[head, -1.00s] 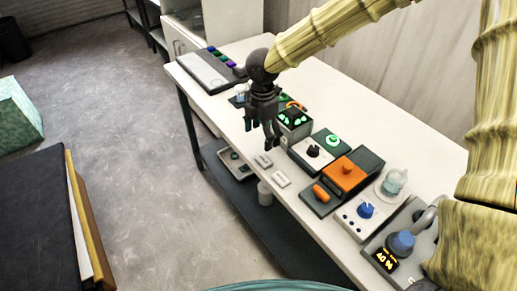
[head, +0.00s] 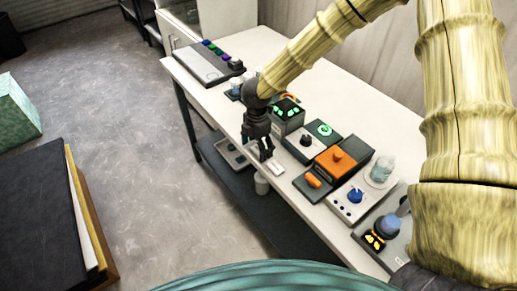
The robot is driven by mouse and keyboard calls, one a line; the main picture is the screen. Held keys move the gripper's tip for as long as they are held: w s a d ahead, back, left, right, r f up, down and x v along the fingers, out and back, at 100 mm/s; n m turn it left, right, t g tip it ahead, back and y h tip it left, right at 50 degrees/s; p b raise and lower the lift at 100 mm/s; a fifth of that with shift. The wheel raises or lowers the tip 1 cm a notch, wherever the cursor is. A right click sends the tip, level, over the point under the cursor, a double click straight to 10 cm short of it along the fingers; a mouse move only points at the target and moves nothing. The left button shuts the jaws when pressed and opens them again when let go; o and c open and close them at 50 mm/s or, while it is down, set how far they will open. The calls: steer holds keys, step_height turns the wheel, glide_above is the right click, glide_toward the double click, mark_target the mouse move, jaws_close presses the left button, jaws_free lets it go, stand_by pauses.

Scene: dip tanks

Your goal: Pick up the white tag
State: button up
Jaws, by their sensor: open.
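A small white tag (head: 276,169) lies flat near the front edge of the white table, just right of and nearer than my gripper. My gripper (head: 257,153) is open and points down over the table's front edge, with its fingertips low and close to the tabletop. A second small pale tag lies around the fingertips and is mostly hidden by the fingers. I cannot tell whether the fingers touch it.
A dark box with green lights (head: 287,112) stands right behind my gripper. An orange-topped device (head: 337,158), a white box with a blue knob (head: 354,198) and a glass vessel (head: 381,171) line the table to the right. A grey keypad (head: 203,66) sits at the far left end.

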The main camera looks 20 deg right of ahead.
steer(key=shift+f, duration=0.35)
steer(key=shift+s, duration=0.15)
steer(key=c, duration=1)
steer(key=shift+o, duration=0.2)
